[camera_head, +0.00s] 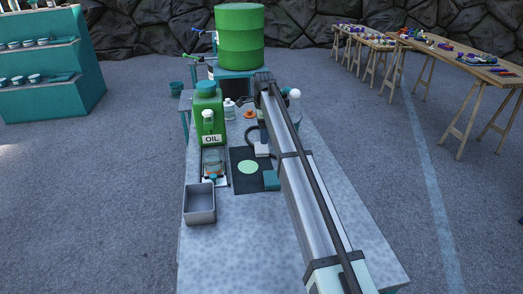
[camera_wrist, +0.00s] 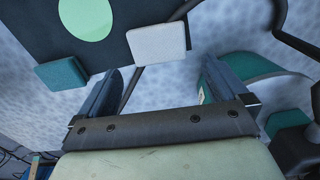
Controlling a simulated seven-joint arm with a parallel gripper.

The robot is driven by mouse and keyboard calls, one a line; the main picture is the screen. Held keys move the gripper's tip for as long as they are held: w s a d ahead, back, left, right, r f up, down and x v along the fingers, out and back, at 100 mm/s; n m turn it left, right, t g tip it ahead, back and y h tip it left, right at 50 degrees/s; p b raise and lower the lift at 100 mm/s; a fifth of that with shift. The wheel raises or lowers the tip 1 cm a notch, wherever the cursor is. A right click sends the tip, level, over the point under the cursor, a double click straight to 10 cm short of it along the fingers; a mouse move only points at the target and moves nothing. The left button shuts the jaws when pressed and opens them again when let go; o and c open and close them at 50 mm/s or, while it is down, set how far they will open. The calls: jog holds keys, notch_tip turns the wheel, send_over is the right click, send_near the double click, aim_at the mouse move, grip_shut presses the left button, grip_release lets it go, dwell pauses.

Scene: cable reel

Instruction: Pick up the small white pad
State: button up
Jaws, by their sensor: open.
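The small white pad (camera_wrist: 158,44) lies at the edge of a black mat (camera_wrist: 100,40) in the wrist view. It also shows in the head view as a pale block (camera_head: 261,149) beside the mat, close to my arm. My gripper (camera_wrist: 162,66) is open and empty. In the wrist view the pad appears just beyond the fingertips, between their lines; I cannot tell the height gap. In the head view my arm largely hides the gripper.
A teal pad (camera_head: 271,181) lies by the mat's near right corner and shows in the wrist view (camera_wrist: 62,74). A dark cable (camera_head: 249,133) curves behind the white pad. A green oil can (camera_head: 208,112) and grey bin (camera_head: 199,204) stand left. The bench front is clear.

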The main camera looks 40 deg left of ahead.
aim_at(262, 147)
jog(key=shift+s+a+f, duration=0.1)
jog(key=shift+s+f, duration=0.05)
jog(key=shift+f, duration=1.5)
jog(key=shift+s+a+f, duration=0.1)
jog(key=shift+s+f, duration=0.05)
jog(key=shift+f, duration=1.5)
jog(key=c, duration=0.8)
notch_tip(262, 147, up, 17)
jog(key=shift+n, duration=0.5)
jog(key=s+f, duration=0.3)
jog(key=f, duration=0.1)
jog(key=s+d+f, duration=0.1)
jog(key=s+f, duration=0.7)
jog(key=shift+s+d+f, duration=0.1)
jog(key=shift+d, duration=0.2)
jog(key=shift+f, duration=2.25)
